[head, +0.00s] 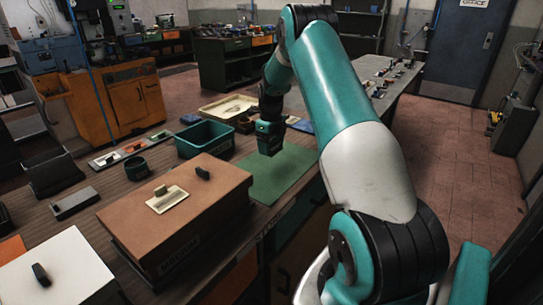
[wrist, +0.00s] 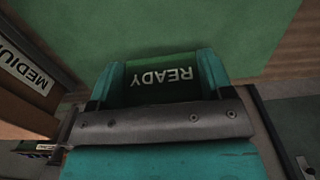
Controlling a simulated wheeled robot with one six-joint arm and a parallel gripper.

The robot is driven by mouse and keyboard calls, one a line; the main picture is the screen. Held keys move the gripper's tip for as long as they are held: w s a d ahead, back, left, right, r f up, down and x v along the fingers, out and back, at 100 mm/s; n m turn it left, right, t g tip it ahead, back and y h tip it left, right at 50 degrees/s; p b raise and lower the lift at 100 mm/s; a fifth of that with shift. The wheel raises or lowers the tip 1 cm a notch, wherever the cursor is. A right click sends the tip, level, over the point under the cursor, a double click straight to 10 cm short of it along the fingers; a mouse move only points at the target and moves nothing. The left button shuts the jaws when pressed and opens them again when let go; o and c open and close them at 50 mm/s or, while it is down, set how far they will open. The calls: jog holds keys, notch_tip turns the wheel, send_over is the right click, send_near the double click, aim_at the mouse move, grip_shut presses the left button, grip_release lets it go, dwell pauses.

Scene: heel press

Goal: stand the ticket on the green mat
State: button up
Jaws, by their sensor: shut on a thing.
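The ticket (wrist: 160,90) is a dark green piece with the white word READY, upside down in the wrist view. My gripper (wrist: 160,80) is shut on it, with a teal finger at each side. The green mat (head: 278,178) lies flat on the bench and fills much of the wrist view (wrist: 170,25) beyond the ticket. In the head view my gripper (head: 269,143) points down over the mat's back part. The ticket cannot be made out there, and I cannot tell whether it touches the mat.
A brown box (head: 185,225) marked MEDIUM stands just left of the mat. A teal bin (head: 205,140) and a cream tray (head: 228,107) stand behind it. A white box (head: 55,275) is at the front left. The mat's front part is bare.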

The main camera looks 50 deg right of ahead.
aim_at(271, 165)
jog(key=shift+f+p, duration=0.45)
jog(key=shift+f, duration=2.3)
